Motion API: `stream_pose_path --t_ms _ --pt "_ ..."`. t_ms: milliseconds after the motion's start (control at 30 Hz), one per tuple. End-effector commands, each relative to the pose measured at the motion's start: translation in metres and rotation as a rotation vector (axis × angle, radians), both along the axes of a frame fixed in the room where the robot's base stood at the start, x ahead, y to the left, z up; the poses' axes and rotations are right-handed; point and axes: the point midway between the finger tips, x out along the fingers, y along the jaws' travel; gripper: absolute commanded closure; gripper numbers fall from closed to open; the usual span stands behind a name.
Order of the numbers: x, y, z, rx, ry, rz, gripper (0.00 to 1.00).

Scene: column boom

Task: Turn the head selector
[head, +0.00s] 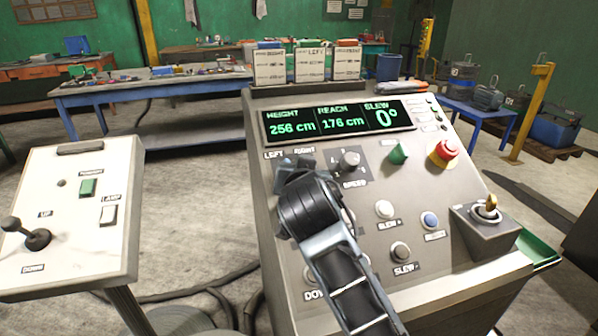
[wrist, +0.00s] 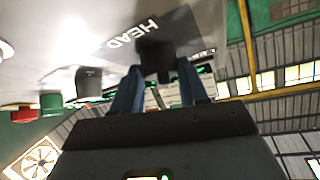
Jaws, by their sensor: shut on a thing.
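The head selector (wrist: 153,56) is a dark knob on the grey console face, beside the printed word HEAD in the wrist view. My gripper (wrist: 160,74) has its two bluish fingers on either side of the knob and is shut on it. In the head view my gripper (head: 297,172) is at the upper left of the console (head: 330,230), just under the LEFT and RIGHT labels. My wrist and gripper hide most of the selector there, so I cannot tell which way it points.
The display (head: 338,120) reads height 256 cm, reach 176 cm, slew 0°. A separate panel (head: 75,205) with a joystick stands left.

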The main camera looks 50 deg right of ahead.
Motion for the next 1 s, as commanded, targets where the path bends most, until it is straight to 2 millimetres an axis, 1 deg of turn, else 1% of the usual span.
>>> stream_pose_path --t_ms 400,433,600,700,900,1000 --pt "0.0003 0.0005 -0.0013 0.007 0.000 -0.005 0.87" --pt "0.0003 0.0006 -0.0014 0.007 0.000 -0.005 0.55" --pt "0.0002 0.0004 -0.0010 0.005 0.000 -0.004 0.39" --pt "0.0002 0.0003 -0.0007 0.005 -0.001 -0.005 0.32" --pt "-0.0001 0.0005 -0.0005 0.004 -0.001 -0.005 0.32" --pt "-0.0033 0.0041 0.0006 0.004 -0.002 -0.004 0.32"
